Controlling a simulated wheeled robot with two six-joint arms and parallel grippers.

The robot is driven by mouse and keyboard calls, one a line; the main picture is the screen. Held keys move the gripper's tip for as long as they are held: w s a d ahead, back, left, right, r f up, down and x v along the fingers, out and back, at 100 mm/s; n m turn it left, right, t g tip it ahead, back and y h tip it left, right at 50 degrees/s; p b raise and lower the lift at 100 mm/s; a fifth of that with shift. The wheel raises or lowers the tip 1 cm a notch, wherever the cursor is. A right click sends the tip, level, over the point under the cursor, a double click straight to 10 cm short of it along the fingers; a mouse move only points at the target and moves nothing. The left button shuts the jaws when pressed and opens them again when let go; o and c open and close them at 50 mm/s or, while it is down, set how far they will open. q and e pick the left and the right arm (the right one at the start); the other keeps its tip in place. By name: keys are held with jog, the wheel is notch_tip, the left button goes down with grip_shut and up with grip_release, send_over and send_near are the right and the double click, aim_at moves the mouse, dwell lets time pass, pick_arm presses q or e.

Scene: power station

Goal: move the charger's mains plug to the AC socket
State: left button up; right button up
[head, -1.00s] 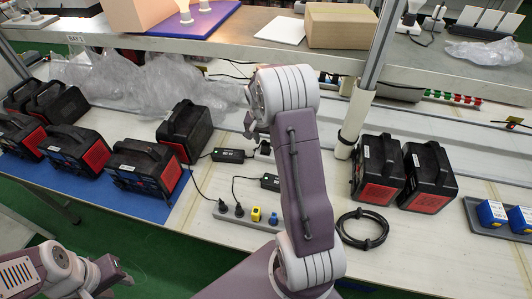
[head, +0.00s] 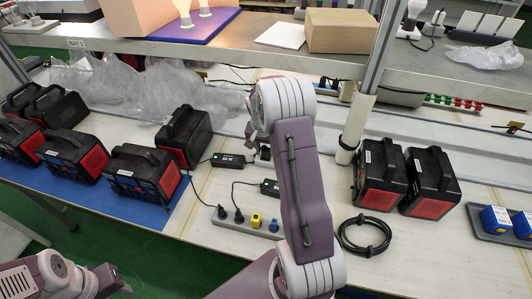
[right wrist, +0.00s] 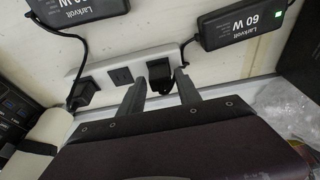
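In the right wrist view a black plug (right wrist: 159,72) sits at a white socket strip (right wrist: 103,72), with a cord leading to the charger with a green light (right wrist: 238,20). My right gripper (right wrist: 161,82) has its fingers apart, one on each side of this plug, with slight gaps. A second black plug (right wrist: 83,93) sits at the strip's left end, and an empty socket (right wrist: 121,75) lies between. The lit charger (head: 228,159) also shows in the head view, where my right arm partly hides the back strip. My left gripper (head: 118,284) is low left; its fingers are unclear.
A second charger (head: 270,187) lies nearby. A front strip (head: 240,226) holds black plugs plus yellow and blue pieces. A coiled cable (head: 364,232), a post (head: 357,125) and black power stations (head: 380,174) stand right. Clear plastic (head: 150,92) lies back left.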

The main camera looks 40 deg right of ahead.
grip_shut()
jog(key=shift+r, duration=0.25)
jog(key=shift+r+p, duration=1.9)
